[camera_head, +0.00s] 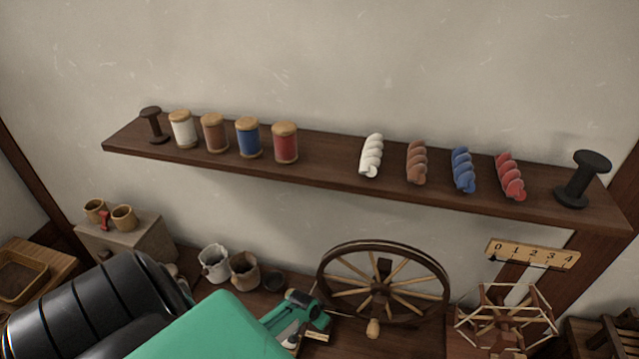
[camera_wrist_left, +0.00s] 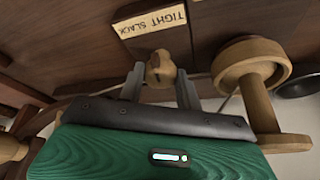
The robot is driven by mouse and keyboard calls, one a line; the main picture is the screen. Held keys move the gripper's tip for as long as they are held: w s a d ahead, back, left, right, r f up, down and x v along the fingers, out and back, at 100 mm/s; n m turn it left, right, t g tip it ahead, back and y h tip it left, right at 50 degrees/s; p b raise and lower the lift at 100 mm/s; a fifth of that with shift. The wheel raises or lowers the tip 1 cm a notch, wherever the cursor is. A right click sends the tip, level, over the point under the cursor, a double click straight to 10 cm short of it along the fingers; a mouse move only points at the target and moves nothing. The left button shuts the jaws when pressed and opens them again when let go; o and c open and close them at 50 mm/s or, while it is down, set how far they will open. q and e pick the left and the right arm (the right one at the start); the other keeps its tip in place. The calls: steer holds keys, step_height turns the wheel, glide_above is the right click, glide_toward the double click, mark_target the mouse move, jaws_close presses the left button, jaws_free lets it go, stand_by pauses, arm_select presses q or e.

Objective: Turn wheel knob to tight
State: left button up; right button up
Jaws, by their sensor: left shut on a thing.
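The wooden knob (camera_wrist_left: 160,68) sits between the two grey fingers of my left gripper (camera_wrist_left: 160,86) in the left wrist view. The fingers are shut on its sides. A pale label (camera_wrist_left: 150,20) reading "TIGHT" and "SLACK" lies beside the knob. I cannot tell which word the knob points to. In the head view my left gripper (camera_head: 300,318) is at the bottom centre, left of the spinning wheel (camera_head: 427,257), and its green body hides the knob. My right gripper is not in view.
A light wooden spool (camera_wrist_left: 258,90) stands close right of the gripper in the wrist view. A wall shelf (camera_head: 325,160) holds bobbins and coloured skeins. Small sacks (camera_head: 245,270) stand left of the gripper. A wooden frame reel (camera_head: 505,320) stands right of the wheel.

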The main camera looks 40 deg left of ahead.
arm_select(q)
steer(key=shift+m, duration=0.3)
steer(key=o, duration=1)
steer(key=shift+c, duration=0.2)
steer(key=shift+r, duration=0.1)
steer(key=shift+s+r, duration=0.2)
steer(key=shift+r, duration=0.3)
steer(key=b+v, duration=0.2)
steer(key=v, duration=1)
steer(key=shift+s+r, duration=0.15)
steer(key=shift+r, duration=0.15)
steer(key=shift+o, duration=0.2)
steer(key=shift+a, duration=0.1)
